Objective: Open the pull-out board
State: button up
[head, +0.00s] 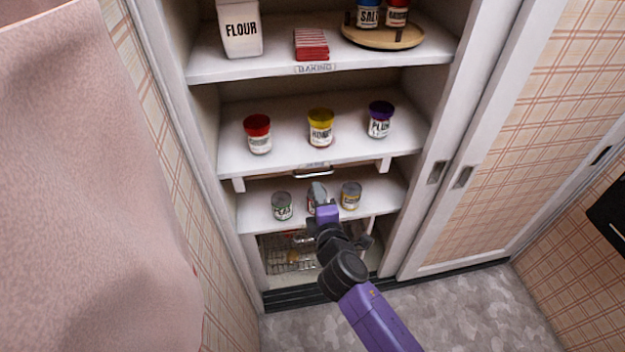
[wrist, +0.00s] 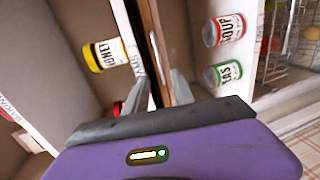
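The pull-out board (head: 345,167) shows as a thin brown wooden edge under the middle shelf, with a metal handle (head: 314,173) at its front. My gripper (head: 317,190) is in front of the cabinet, just below the handle in the head view. In the wrist view the wooden board edge (wrist: 151,38) runs down between the two fingers of my gripper (wrist: 161,80). The fingers stand apart, one on each side of it.
The middle shelf (head: 285,162) above holds three jars, including a honey jar (head: 320,128). The lower shelf (head: 252,221) holds cans, one partly behind my gripper. A wire basket (head: 288,260) is below. A sliding door (head: 500,150) stands at right; the floor (head: 460,315) in front is clear.

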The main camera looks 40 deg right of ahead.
jog(key=x, duration=0.7)
jog(key=shift+w, duration=0.25)
jog(key=shift+d+f, duration=0.1)
jog(key=shift+d, duration=0.05)
grip_shut()
dwell(1.1)
